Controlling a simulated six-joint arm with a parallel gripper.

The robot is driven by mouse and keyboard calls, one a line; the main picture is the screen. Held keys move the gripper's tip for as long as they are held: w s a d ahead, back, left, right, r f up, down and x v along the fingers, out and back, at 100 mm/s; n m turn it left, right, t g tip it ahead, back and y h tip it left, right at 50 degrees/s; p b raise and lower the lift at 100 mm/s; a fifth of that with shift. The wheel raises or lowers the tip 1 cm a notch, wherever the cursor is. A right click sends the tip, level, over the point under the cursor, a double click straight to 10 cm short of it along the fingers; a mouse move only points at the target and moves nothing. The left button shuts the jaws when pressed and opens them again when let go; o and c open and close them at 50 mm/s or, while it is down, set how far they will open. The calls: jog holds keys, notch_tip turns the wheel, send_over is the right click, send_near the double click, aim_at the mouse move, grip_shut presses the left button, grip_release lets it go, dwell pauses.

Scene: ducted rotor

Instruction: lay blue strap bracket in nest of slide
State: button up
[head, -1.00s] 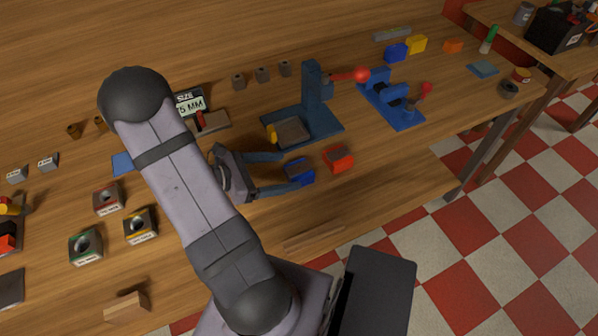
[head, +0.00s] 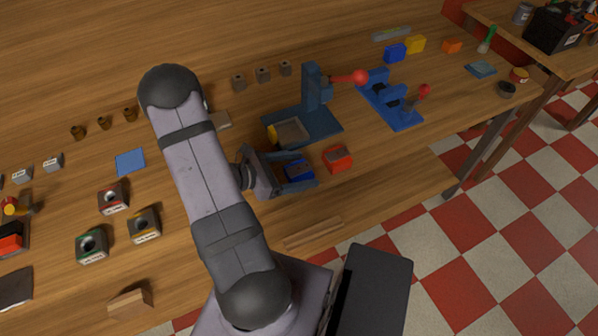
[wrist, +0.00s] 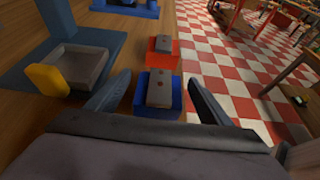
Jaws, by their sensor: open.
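The blue block (head: 299,170) stands near the table's front edge; in the wrist view the blue block (wrist: 172,109) carries a flat grey strap-like piece with holes (wrist: 158,90). My gripper (head: 309,170) is open around the blue block in the head view. In the wrist view my gripper (wrist: 159,79) has one finger on each side of it, with visible gaps; contact is not seen. The slide's square grey nest (head: 291,132) sits on a blue-grey fixture behind the block and looks empty. It also shows in the wrist view (wrist: 76,68), with a yellow tab at its left.
A red block (head: 337,159) with a similar grey piece stands just right of the blue one. A blue-grey upright (head: 315,85) with a red-knobbed lever rises behind the nest. A blue clamp fixture (head: 395,103) stands farther right. A wooden strip (head: 312,233) lies in front.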

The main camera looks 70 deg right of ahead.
aim_at(299, 169)
jog(key=c, duration=1.3)
jog(key=shift+r, duration=0.15)
jog(key=shift+r+b, duration=0.75)
jog(key=shift+r, duration=4.1)
